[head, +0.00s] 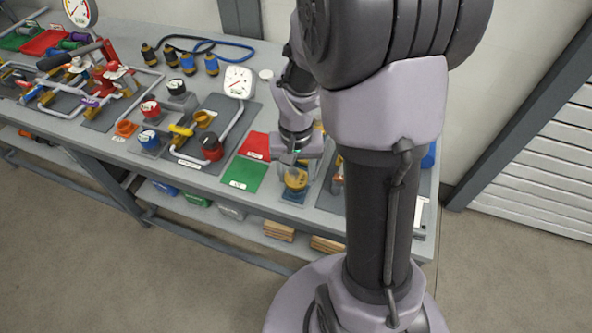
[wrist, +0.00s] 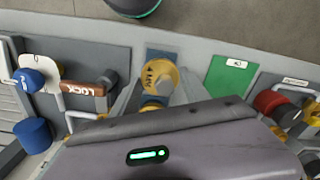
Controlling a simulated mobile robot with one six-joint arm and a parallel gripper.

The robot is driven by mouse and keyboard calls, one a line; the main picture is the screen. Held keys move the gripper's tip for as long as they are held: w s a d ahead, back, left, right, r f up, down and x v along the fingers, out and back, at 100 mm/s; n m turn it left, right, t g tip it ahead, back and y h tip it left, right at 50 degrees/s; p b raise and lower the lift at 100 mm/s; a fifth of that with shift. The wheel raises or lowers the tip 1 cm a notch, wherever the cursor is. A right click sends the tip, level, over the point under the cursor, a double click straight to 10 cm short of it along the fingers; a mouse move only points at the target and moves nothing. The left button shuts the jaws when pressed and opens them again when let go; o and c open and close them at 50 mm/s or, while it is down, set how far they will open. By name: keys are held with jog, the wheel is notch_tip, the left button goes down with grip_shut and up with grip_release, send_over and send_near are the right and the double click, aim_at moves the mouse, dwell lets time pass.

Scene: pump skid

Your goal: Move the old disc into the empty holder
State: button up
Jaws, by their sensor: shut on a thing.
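A yellow disc with dark markings (wrist: 161,75) is between the fingers of my gripper (wrist: 157,88) in the wrist view. In the head view the yellow disc (head: 296,181) is right under my gripper (head: 296,165), which is shut on it. A blue holder plate (head: 293,198) shows below the disc near the bench's front edge. Its blue edge also shows behind the disc in the wrist view (wrist: 160,54). I cannot tell whether the disc touches it. A second yellow and blue piece (wrist: 152,104) is partly hidden near my gripper body.
A green mat (head: 244,173) and a red mat (head: 255,146) lie left of my gripper. A pipe assembly with a gauge (head: 238,82) stands further left. A lock-marked brown piece (wrist: 82,88) and a blue cylinder (wrist: 33,135) show in the wrist view. My arm hides the bench's right part.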

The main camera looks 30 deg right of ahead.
aim_at(296, 179)
jog(key=shift+f+b, duration=1.25)
jog(key=shift+f, duration=0.35)
jog(key=o, duration=1.6)
notch_tip(296, 179, up, 18)
jog(key=p, duration=0.7)
jog(key=shift+f, duration=0.25)
jog(key=s+a+r+t+b, duration=0.1)
jog(key=s+a+r+t, duration=0.1)
jog(key=a, duration=0.3)
jog(key=s+a+r+n+t+y+b, duration=0.1)
jog(key=s+a+r+t, duration=0.1)
jog(key=s+a, duration=0.2)
jog(key=s+a+r+t+y+b, duration=0.1)
jog(key=s+a+b, duration=0.1)
jog(key=s+a, duration=0.3)
jog(key=shift+s+a+r+t, duration=0.2)
jog(key=shift+a+r+t, duration=0.1)
jog(key=shift+r+t, duration=0.1)
